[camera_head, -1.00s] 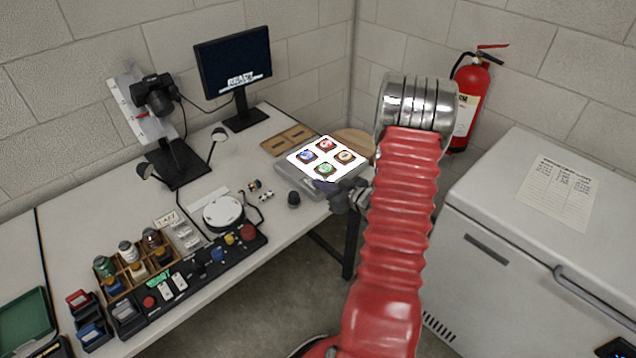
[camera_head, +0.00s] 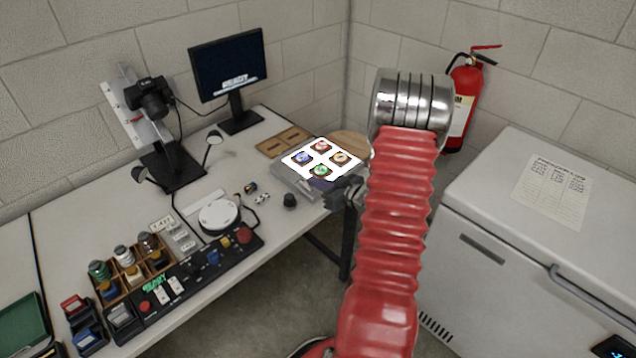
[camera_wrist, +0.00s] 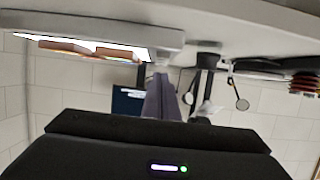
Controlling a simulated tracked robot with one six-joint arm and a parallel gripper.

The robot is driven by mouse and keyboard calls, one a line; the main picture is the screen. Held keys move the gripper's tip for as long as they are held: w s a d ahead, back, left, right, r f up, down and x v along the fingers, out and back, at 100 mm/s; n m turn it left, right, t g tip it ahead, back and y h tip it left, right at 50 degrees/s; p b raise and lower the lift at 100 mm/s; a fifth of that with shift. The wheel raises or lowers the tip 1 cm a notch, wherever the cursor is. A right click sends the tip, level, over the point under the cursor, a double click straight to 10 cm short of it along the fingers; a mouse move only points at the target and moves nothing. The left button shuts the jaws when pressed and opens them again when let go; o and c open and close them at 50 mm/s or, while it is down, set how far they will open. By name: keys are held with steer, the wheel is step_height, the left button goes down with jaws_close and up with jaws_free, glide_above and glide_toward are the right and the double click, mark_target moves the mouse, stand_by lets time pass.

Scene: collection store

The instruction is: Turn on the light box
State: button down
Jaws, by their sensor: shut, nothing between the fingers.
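The light box (camera_head: 301,178) lies at the back right of the bench, its top panel glowing white. Several round coloured pieces, among them a blue one (camera_head: 303,158) and a green one (camera_head: 320,170), rest on it. My gripper (camera_head: 322,184) is shut and empty at the box's near right edge. I cannot tell whether it touches the box; its tips are small and partly hidden in the head view. In the wrist view the shut purple fingers (camera_wrist: 162,100) point forward, with the bright panel (camera_wrist: 85,46) at upper left.
A round wooden board (camera_head: 352,142) and a brown tray (camera_head: 283,141) lie behind the box. A dark knob (camera_head: 289,200) stands left of my gripper. A monitor (camera_head: 229,70), camera stand (camera_head: 172,163) and control panel (camera_head: 190,272) occupy the bench. A white chest (camera_head: 500,205) stands right.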

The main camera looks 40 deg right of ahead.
steer(key=shift+r, duration=0.1)
steer(key=shift+r, duration=0.85)
steer(key=shift+s+r, duration=0.2)
steer(key=shift+r, duration=0.8)
steer(key=f+v, duration=0.2)
steer(key=v, duration=0.8)
steer(key=shift+s, duration=0.3)
steer(key=shift+f, duration=0.15)
